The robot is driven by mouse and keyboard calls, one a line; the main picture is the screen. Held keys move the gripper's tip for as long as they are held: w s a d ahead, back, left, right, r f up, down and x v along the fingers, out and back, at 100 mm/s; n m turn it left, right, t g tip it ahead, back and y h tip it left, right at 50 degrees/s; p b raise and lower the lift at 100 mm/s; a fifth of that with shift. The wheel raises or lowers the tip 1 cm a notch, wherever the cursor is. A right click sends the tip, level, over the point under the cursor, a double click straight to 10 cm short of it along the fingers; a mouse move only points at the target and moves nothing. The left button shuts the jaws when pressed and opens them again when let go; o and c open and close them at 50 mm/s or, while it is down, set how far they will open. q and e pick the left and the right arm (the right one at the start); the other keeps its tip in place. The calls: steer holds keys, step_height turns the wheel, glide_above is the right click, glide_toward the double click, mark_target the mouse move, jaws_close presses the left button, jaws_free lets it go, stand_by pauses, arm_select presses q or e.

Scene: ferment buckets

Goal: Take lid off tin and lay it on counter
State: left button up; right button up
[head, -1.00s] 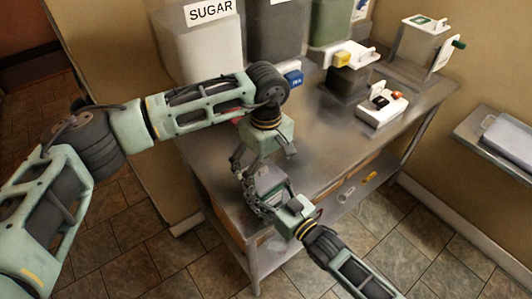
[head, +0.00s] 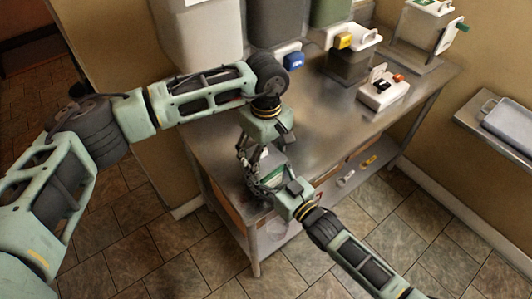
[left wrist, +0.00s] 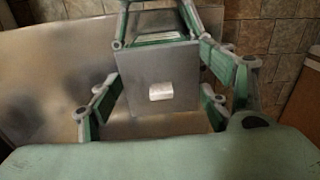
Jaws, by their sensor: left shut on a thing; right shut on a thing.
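The tin (head: 271,171) is small and boxy. It is at the near edge of the metal counter, mostly hidden between my grippers in the head view. Its square grey lid (left wrist: 150,112), with a small pale knob in the middle, faces the left wrist camera. My left gripper (head: 262,160) points down over the tin, its fingers at two opposite sides of the lid, shut on it. My right gripper (head: 266,186) comes from the lower right, low beside the tin, and is shut on the tin. I cannot tell whether any gap separates lid and tin.
The metal counter (head: 325,130) is clear right of my grippers. Large bins (head: 200,38) stand along the back, with a blue-tagged part (head: 293,61). A white box (head: 383,92) and a dark container with a white top (head: 352,65) are farther right. A lower shelf (head: 330,192) runs underneath.

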mark_target(266, 159)
arm_select(q)
steer(key=c, duration=0.3)
steer(key=shift+r, duration=0.1)
steer(key=shift+r, duration=1.05)
steer(key=shift+r, duration=2)
arm_select(e)
steer(key=o, duration=1.8)
